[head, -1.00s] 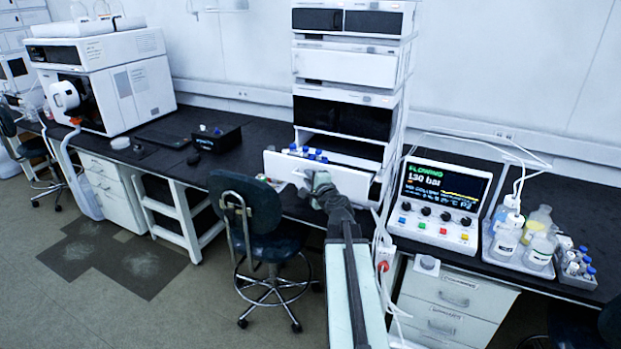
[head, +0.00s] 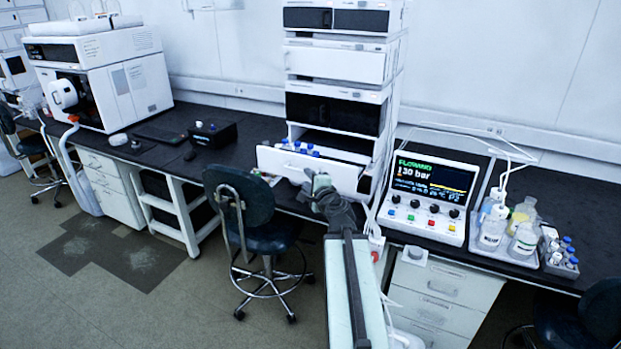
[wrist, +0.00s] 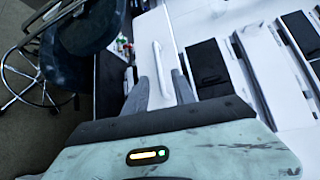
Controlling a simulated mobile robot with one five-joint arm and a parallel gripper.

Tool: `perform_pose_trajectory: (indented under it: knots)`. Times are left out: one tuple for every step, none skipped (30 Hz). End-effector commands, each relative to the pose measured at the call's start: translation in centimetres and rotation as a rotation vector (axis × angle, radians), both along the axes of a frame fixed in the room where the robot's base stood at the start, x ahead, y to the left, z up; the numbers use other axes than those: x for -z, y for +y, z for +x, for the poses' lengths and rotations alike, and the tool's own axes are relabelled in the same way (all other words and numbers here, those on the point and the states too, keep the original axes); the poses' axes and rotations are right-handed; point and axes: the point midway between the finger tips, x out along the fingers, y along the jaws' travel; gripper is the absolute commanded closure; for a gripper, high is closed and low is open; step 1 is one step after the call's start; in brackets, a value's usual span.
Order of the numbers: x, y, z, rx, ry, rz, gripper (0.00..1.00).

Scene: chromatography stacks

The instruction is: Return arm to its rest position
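My arm reaches forward in the head view, with my gripper (head: 312,182) in front of a pulled-out white drawer (head: 272,161) low in the chromatography stack (head: 336,70). In the wrist view the two fingers of my gripper (wrist: 159,78) stand apart. The drawer's white handle (wrist: 158,62) shows between and beyond them. I cannot tell whether a finger touches it. Vials with blue caps (head: 300,149) stand in the drawer. My gripper hides part of the drawer front in the head view.
A blue chair (head: 245,210) stands left of my arm, close to the bench. Right of the stack are a control box (head: 430,198) reading about 130 bar, a bottle tray (head: 500,252) and a vial rack (head: 560,268). Floor (head: 150,310) at the left is clear.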

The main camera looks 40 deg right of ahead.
Motion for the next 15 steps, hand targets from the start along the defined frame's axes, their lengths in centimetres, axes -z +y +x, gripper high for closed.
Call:
perform_pose_trajectory:
  knots:
    - [0.0,0.0,0.0,0.0,0.0,0.0,0.68]
    - [0.0,-0.1,0.0,0.0,0.0,0.0,0.68]
    - [0.0,-0.1,0.0,0.001,0.0,0.0,0.68]
    - [0.0,-0.2,0.0,0.001,0.0,0.0,0.68]
    - [0.0,-0.2,0.0,0.001,0.0,0.0,0.68]
    - [0.0,-0.2,0.0,0.002,0.0,0.0,0.68]
    - [0.0,-0.3,-0.1,0.003,0.001,0.0,0.68]
    - [0.0,-0.3,-0.1,0.003,0.001,0.0,0.68]
    - [0.0,-0.3,-0.1,0.003,0.001,0.0,0.68]
    - [0.0,-0.2,0.0,0.002,0.0,0.0,0.68]
    - [0.0,0.0,0.1,-0.001,0.0,0.0,0.68]
    - [0.0,0.6,0.5,-0.011,0.0,0.0,0.68]
    - [0.0,1.5,1.0,-0.025,0.0,0.001,0.68]
    - [-0.1,2.6,1.6,-0.042,0.0,0.0,0.68]
    - [-0.2,4.7,2.8,-0.074,0.001,0.0,0.68]
